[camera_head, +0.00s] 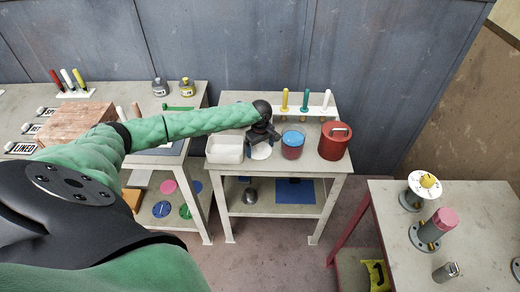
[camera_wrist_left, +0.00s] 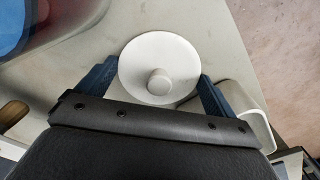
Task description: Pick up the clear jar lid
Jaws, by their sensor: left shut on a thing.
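The jar lid (camera_wrist_left: 180,60) looks like a pale white disc with a round knob in the left wrist view; it does not look clear there. My left gripper (camera_wrist_left: 155,88) has a dark blue finger at each side of the lid and is shut on it. In the head view the gripper (camera_head: 262,138) is over the small table's top, with a pale round thing (camera_head: 261,153) just below it. I cannot tell whether the lid rests on something or is lifted. My right gripper is not in view.
A red jar with a blue top (camera_head: 292,146) stands close right of the gripper, and a red canister (camera_head: 334,141) beyond it. A white bin (camera_head: 225,149) is close on the left. A rack with upright coloured handles (camera_head: 305,108) stands behind.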

